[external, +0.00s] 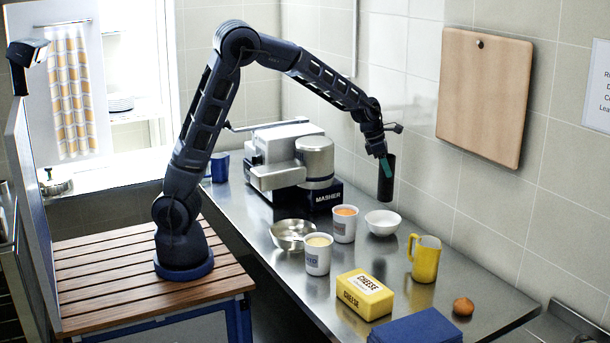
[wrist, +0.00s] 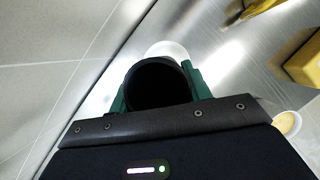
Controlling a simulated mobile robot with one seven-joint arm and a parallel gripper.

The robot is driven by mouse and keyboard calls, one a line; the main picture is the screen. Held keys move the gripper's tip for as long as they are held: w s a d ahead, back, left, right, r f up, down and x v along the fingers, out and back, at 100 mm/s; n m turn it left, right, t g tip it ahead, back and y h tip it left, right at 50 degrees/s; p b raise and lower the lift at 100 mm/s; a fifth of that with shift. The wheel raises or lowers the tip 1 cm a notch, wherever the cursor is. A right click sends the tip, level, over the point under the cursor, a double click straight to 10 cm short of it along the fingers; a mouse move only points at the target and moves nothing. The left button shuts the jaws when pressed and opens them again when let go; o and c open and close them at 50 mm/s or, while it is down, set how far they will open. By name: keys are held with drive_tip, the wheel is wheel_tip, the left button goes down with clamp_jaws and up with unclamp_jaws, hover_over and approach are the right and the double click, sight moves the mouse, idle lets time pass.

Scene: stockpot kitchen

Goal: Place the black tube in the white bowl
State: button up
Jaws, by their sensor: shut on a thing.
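The black tube (external: 386,178) hangs upright in the air in my gripper (external: 386,160), seen in the external view. In the wrist view my gripper (wrist: 158,90) has its green fingers on both sides of the tube (wrist: 158,86), whose dark round end faces the camera. The white bowl (external: 383,223) stands on the metal counter below the tube. In the wrist view the bowl (wrist: 168,49) shows only in part beyond the tube, which hides the rest. The tube is above the bowl and apart from it.
Near the bowl stand two white cups (external: 344,224) (external: 318,255), a metal bowl (external: 292,235) and a yellow jug (external: 425,259). A cheese block (external: 364,296), a brown egg (external: 463,306) and a blue item (external: 418,328) lie nearer the front. A masher machine (external: 293,163) stands behind, and a tiled wall is at right.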

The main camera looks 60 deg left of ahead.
sight(380, 197)
wheel_tip(380, 197, down, 12)
drive_tip(key=shift+r, duration=0.1)
idle(0.5)
drive_tip(key=o, duration=1.3)
drive_tip(key=shift+f, duration=0.2)
drive_tip(key=shift+r, duration=0.15)
drive_tip(key=s+a+r+m, duration=0.4)
drive_tip(key=s+r, duration=0.3)
drive_tip(key=r, duration=0.2)
drive_tip(key=s+a+r+m, duration=0.3)
drive_tip(key=s+r, duration=0.3)
drive_tip(key=r, duration=0.3)
drive_tip(key=s+a+r+m+y, duration=0.1)
drive_tip(key=s+a+m, duration=0.1)
drive_tip(key=s+m, duration=0.5)
drive_tip(key=s+a+r+m+y, duration=0.1)
drive_tip(key=s+m, duration=0.6)
drive_tip(key=s, duration=0.7)
drive_tip(key=s+a+r+m, duration=0.3)
drive_tip(key=s+m, duration=0.4)
drive_tip(key=s, duration=0.3)
drive_tip(key=shift+s+a+m+t+y, duration=0.2)
drive_tip(key=shift+a+m+t+y, duration=0.2)
drive_tip(key=shift+a, duration=0.5)
